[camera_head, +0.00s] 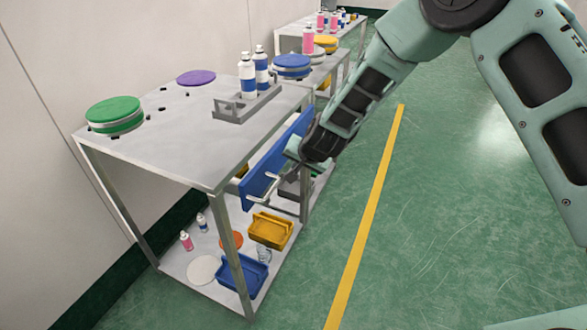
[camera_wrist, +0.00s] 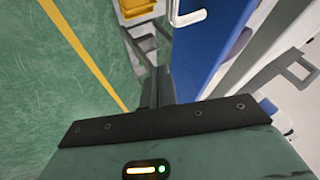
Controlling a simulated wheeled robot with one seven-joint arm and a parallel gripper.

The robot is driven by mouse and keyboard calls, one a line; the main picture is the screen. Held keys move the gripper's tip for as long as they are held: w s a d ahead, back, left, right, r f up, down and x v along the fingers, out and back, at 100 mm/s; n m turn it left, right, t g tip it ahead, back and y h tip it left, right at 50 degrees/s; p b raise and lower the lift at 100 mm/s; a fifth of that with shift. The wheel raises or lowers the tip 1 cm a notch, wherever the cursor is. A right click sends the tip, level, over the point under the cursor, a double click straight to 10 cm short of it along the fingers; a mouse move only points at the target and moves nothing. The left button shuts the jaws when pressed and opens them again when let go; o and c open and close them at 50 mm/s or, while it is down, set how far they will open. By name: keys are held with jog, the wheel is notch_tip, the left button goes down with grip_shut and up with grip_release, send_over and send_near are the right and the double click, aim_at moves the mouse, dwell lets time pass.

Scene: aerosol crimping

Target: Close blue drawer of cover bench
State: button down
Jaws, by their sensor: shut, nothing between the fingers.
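The cover bench (camera_head: 170,150) is a grey metal table with a lower shelf. Its blue drawer (camera_head: 262,178) has a long blue front with a silver handle (camera_head: 262,197), and the front appears to stand out a little from the bench edge. My gripper (camera_head: 293,152) is beside the blue front, toward its far half, and hides part of it. In the wrist view my gripper (camera_wrist: 158,85) has its fingers together and empty, alongside the blue front (camera_wrist: 215,40). The handle (camera_wrist: 187,17) shows ahead of the fingertips. I cannot tell whether they touch the front.
A grey holder (camera_head: 232,113) with bottles and green (camera_head: 114,112) and purple (camera_head: 196,77) round pieces are on the bench top. Yellow (camera_head: 270,230) and blue (camera_head: 243,276) bins are on the lower shelf. Green floor right of the yellow line (camera_head: 366,225) is clear.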

jog(key=v, duration=0.6)
jog(key=s+d+f+m+g+y+b, duration=0.25)
jog(key=s+f+m+g+b, duration=0.2)
jog(key=f+b, duration=0.5)
jog(key=m+t+y+b, duration=0.7)
jog(key=m+y+b, duration=0.3)
jog(key=m+b, duration=0.4)
send_near(276, 165)
jog(key=shift+m, duration=0.45)
jog(key=b+x, duration=0.1)
jog(key=x, duration=0.6)
jog(key=shift+b, duration=0.3)
